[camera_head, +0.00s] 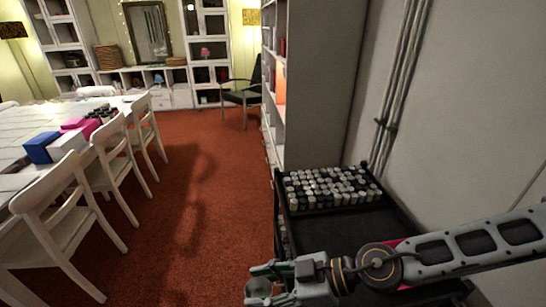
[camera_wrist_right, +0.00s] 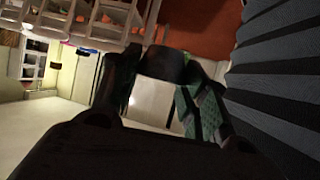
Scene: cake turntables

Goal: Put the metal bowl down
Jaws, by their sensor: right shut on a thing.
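My right gripper (camera_head: 264,280) reaches in from the lower right in the head view, over the left front side of a black cart. It is shut on a small, shiny grey thing, the metal bowl (camera_head: 258,288), of which only a little shows at the fingertips. In the right wrist view the fingers of my right gripper (camera_wrist_right: 160,85) stand on either side of a dark shape and a pale grey surface. The bowl's outline is hard to make out there. My left gripper is in neither view.
A white shelf (camera_head: 273,90) and wall stand behind. White chairs (camera_head: 62,215) and a table are at left, with open red carpet (camera_head: 195,215) between.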

